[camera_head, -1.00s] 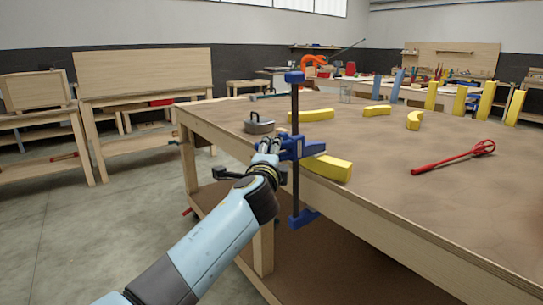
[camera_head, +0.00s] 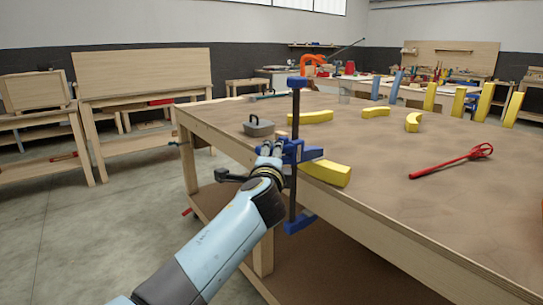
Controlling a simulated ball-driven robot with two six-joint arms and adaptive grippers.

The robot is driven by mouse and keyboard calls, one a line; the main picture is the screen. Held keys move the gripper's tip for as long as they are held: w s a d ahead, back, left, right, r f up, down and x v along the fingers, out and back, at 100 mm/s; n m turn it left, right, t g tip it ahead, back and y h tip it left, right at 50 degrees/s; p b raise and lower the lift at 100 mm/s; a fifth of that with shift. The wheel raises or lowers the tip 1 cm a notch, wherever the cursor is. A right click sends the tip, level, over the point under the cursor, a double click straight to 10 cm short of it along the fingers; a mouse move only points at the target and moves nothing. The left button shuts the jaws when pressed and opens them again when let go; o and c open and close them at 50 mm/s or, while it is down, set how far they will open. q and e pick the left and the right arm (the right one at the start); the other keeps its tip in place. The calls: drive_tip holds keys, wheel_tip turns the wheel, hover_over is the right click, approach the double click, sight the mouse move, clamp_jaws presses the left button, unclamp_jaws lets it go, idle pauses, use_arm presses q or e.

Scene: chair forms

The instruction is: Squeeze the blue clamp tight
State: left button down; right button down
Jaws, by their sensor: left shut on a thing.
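The blue clamp (camera_head: 296,84) stands upright at the near-left edge of the big wooden table, with a dark vertical bar, a blue top end and a blue lower jaw (camera_head: 300,222) below the tabletop level. My left gripper (camera_head: 272,148) is shut on the clamp at its blue middle part (camera_head: 303,152). The fingers partly hide that part, so the exact grip is hard to see. A black handle shows left of my wrist. My right gripper is not in view.
More yellow and blue pieces stand farther back. The table's middle is mostly clear.

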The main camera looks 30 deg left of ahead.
use_arm(q)
drive_tip(key=shift+r, duration=0.1)
drive_tip(key=c, duration=0.7)
unclamp_jaws()
drive_tip(key=shift+c, duration=0.2)
drive_tip(key=shift+o, duration=0.5)
drive_tip(key=shift+f+b, duration=0.5)
clamp_jaws()
drive_tip(key=shift+r, duration=0.1)
drive_tip(key=p, duration=0.2)
drive_tip(key=shift+w+r+p, duration=0.1)
drive_tip(key=shift+r+p, duration=0.2)
drive_tip(key=shift+r, duration=0.1)
